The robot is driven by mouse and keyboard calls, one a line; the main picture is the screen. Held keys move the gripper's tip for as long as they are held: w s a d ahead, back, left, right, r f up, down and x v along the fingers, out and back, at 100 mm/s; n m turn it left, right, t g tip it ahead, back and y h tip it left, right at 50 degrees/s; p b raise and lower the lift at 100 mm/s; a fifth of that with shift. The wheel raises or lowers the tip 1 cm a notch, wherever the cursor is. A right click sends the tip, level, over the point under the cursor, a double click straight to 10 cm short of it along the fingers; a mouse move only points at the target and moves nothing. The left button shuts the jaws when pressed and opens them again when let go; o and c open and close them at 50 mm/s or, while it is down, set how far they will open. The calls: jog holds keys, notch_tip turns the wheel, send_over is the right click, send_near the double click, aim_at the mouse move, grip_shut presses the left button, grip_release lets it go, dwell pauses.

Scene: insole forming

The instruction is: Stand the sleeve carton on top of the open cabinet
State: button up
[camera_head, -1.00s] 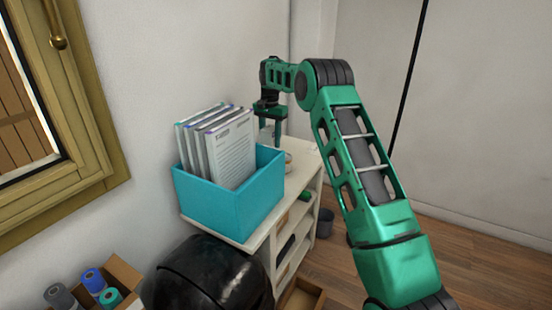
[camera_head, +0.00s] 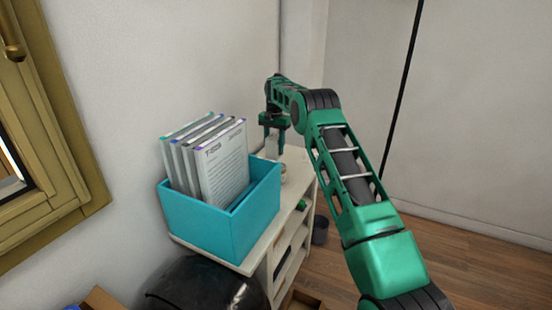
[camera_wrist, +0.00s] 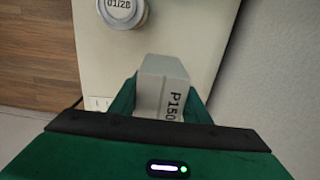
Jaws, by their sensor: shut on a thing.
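The sleeve carton (camera_wrist: 162,84) is a pale grey block marked "P150", held between my green fingers in the wrist view. In the head view, a small pale part of the carton (camera_head: 271,147) shows at my gripper (camera_head: 273,143). My gripper is shut on the carton over the far end of the open cabinet (camera_head: 299,163), a cream shelf unit with open compartments. The cabinet top also fills the middle of the wrist view (camera_wrist: 190,30). My fingers hide part of the carton. I cannot tell whether its base touches the top.
A round item labelled "01/28" (camera_wrist: 122,10) stands on the top near the carton. A teal bin (camera_head: 225,225) with several upright booklets (camera_head: 222,165) takes the near end. A wall runs along the left. A dark bin (camera_head: 320,230) stands on the floor at right.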

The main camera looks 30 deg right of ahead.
jog(key=shift+w+d+f, duration=0.3)
jog(key=shift+d+f, duration=0.2)
jog(key=shift+d, duration=0.25)
jog(key=shift+f, duration=1.95)
jog(key=o, duration=1.1)
jog(key=shift+s+f, duration=0.1)
